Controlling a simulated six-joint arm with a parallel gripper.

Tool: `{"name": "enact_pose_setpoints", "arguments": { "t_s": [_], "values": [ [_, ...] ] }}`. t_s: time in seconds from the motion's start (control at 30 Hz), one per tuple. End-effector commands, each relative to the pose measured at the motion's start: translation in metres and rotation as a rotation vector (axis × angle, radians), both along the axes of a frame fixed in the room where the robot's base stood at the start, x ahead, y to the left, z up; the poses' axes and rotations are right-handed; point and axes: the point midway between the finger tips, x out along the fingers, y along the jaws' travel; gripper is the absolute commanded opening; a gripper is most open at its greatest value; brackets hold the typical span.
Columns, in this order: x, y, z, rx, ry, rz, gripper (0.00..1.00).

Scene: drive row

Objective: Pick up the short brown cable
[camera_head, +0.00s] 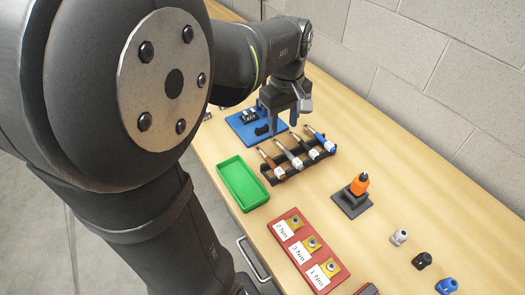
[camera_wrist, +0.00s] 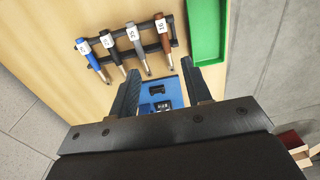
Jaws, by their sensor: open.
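I see no brown cable in either view. The brown thing that shows is a brown-handled driver (camera_head: 271,166) at the left end of a black rack (camera_head: 285,175), with a white tag; the wrist view shows it at the rack's right end (camera_wrist: 165,36). Grey, black and blue-handled drivers lie beside it in the rack. My gripper (camera_head: 284,118) is open and empty above the blue tray, close to the rack's far side. In the wrist view its two fingers (camera_wrist: 158,78) stand apart, with the blue tray (camera_wrist: 147,90) between and below them.
The blue tray (camera_head: 236,122) holds small black parts. A green bin (camera_head: 241,184) stands left of the rack. A red block with labelled sockets (camera_head: 305,250), an orange-topped tool on a dark stand (camera_head: 356,186) and small parts lie nearer. A block wall runs behind the bench.

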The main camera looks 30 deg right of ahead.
Motion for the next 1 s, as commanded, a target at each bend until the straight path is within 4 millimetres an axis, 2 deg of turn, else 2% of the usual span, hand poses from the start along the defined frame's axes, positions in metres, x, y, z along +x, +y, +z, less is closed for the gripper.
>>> {"name": "enact_pose_setpoints", "arguments": {
  "t_s": [0.17, 0.5, 0.63, 0.87, 1.0],
  "values": [
    [-0.001, 0.001, -0.023, 0.003, 0.002, -0.013, 0.45],
    [0.000, 0.001, -0.097, 0.004, 0.003, -0.010, 0.45],
    [0.000, 0.001, -0.114, 0.002, 0.001, -0.010, 0.45],
    [0.002, 0.002, -0.129, 0.001, 0.001, -0.009, 0.45],
    [0.007, 0.005, -0.150, 0.003, 0.002, -0.009, 0.45]
  ]
}}
